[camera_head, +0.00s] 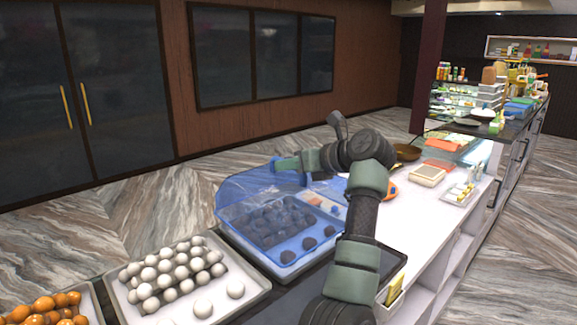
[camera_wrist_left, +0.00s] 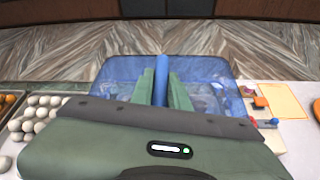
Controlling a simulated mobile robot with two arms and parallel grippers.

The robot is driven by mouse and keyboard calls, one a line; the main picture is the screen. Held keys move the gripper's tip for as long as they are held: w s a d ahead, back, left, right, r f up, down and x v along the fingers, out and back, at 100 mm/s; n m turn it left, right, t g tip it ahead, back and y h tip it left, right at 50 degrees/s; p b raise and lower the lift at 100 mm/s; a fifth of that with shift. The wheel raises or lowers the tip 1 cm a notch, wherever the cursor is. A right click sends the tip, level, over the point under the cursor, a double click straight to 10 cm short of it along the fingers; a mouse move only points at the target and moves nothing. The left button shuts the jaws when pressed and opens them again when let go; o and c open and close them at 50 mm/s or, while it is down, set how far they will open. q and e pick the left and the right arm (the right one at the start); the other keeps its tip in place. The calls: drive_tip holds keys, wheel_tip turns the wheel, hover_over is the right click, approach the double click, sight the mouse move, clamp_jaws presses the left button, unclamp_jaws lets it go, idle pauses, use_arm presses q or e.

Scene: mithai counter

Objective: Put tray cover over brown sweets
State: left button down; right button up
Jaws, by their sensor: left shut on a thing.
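The clear blue tray cover (camera_head: 243,186) is over a white tray (camera_head: 284,272) of dark sweets (camera_head: 270,222), which look brown-black through the blue plastic. The cover's edge seems to overhang the tray's far side, and I cannot tell whether its rim rests on the tray. My left gripper (camera_head: 290,163) is at the top of the cover, shut on its handle. In the left wrist view the blue handle (camera_wrist_left: 161,80) stands between the green fingers, with the cover (camera_wrist_left: 215,70) spread below. My right gripper is not in view.
A tray (camera_head: 262,290) of white round sweets (camera_head: 165,272) stands left of the covered tray, with orange-brown sweets (camera_head: 45,308) beyond it. To the right the white counter (camera_head: 428,215) holds an orange item (camera_head: 390,190), a brown bowl (camera_head: 406,152) and small trays.

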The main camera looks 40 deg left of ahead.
use_arm(q)
drive_tip(key=shift+f+b, duration=2.9)
drive_tip(key=shift+f, duration=0.2)
drive_tip(key=c, duration=0.8)
unclamp_jaws()
drive_tip(key=shift+f, duration=0.1)
drive_tip(key=shift+r+p, duration=1.7)
drive_tip(key=shift+r, duration=1.9)
